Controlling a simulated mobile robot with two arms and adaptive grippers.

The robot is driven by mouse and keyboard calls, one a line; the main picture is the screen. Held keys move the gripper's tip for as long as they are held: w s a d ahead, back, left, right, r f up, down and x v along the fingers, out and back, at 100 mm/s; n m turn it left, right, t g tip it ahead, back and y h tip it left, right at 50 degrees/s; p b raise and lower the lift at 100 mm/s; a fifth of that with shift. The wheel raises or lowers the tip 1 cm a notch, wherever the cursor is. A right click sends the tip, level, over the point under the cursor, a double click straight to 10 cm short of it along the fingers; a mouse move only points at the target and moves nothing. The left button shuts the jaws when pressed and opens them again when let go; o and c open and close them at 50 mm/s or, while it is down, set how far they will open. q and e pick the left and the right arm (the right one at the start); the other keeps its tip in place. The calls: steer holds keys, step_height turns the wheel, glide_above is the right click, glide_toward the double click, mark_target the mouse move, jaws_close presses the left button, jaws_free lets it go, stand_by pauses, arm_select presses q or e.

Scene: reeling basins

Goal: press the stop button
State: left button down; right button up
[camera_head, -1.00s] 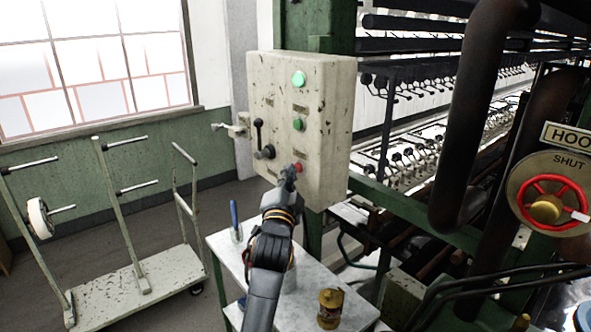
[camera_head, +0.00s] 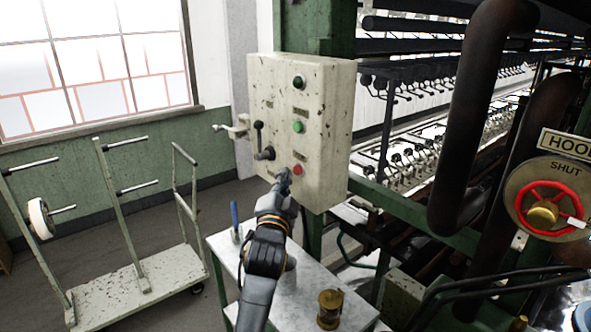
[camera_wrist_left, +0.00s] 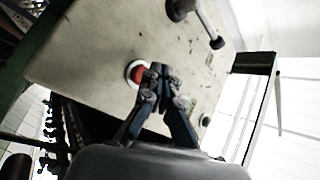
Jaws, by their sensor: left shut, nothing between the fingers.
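The red stop button (camera_head: 297,170) is low on the front of the pale, chipped control box (camera_head: 326,135). A green button (camera_head: 298,126) is above it, and a lamp (camera_head: 299,82) at the top is dark. My left gripper (camera_head: 284,176) is shut and empty, just below and left of the red button, apparently a little off it. In the left wrist view the red button (camera_wrist_left: 138,73) shows beside the shut fingertips (camera_wrist_left: 159,72); whether they touch it I cannot tell. My right gripper is not in view.
A lever (camera_head: 261,141) sticks out of the box's front, left of the buttons. A small table (camera_head: 296,285) below holds a brass-coloured jar (camera_head: 330,308). A trolley (camera_head: 150,281) stands at the left. Dark pipes (camera_head: 478,105) and a red valve wheel (camera_head: 546,205) are at the right.

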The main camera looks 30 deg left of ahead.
arm_select(q)
steer(key=shift+s, duration=0.1)
steer(key=s, duration=0.1)
steer(key=s+a+p, duration=0.1)
steer(key=s, duration=0.1)
steer(key=s+a+p, duration=0.1)
steer(key=shift+s, duration=0.25)
stand_by(0.8)
